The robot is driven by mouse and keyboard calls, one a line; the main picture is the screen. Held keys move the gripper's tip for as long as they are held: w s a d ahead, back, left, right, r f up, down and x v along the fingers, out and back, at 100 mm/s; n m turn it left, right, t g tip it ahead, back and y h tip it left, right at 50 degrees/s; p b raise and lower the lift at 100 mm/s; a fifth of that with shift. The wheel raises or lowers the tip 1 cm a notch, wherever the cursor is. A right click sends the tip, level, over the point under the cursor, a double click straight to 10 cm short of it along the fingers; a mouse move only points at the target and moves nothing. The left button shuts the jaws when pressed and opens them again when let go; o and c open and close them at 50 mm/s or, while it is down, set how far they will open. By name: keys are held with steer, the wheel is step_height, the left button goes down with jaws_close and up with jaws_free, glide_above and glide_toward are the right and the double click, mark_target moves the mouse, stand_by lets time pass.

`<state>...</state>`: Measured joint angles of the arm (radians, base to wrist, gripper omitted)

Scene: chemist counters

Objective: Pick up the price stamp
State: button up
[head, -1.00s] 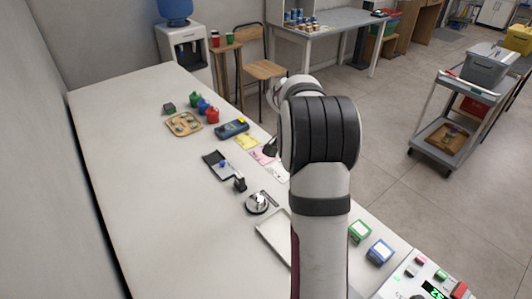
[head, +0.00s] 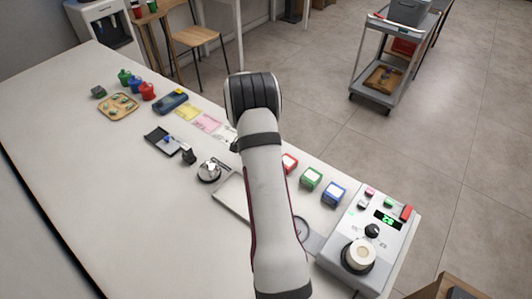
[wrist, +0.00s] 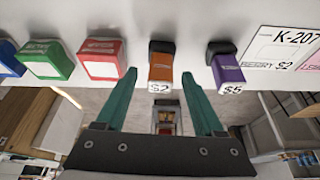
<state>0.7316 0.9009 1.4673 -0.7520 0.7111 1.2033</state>
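In the wrist view, two small block stamps with black tops stand at the counter edge. An orange one (wrist: 160,68) marked "$2" is near the middle, and a purple one (wrist: 228,74) marked "$5" is to its right. My gripper (wrist: 159,76) has two teal fingers spread wide apart. The orange stamp shows between the fingertips, with visible gaps on both sides; I cannot tell how far it is in depth. The purple stamp is outside the right finger. In the head view my arm hides the gripper and these two stamps.
Red (wrist: 101,58), green (wrist: 47,60) and blue (wrist: 8,60) blocks line the edge left of the orange stamp. A "K-207" card (wrist: 278,48) lies right of the purple one. The head view shows a tray (head: 231,200), a device with a green display (head: 370,235) and clear counter at left.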

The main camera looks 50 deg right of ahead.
jaws_close()
steer(key=shift+r, duration=0.15)
steer(key=shift+r, duration=0.3)
steer(key=r, duration=0.2)
steer(key=s+r, duration=0.1)
steer(key=r, duration=0.1)
steer(key=shift+d, duration=0.1)
steer(key=s+d+r, duration=0.1)
steer(key=s+r, duration=0.5)
steer(key=s, duration=0.4)
steer(key=shift+s+d, duration=0.3)
steer(key=shift+d, duration=0.05)
steer(key=shift+r, duration=0.1)
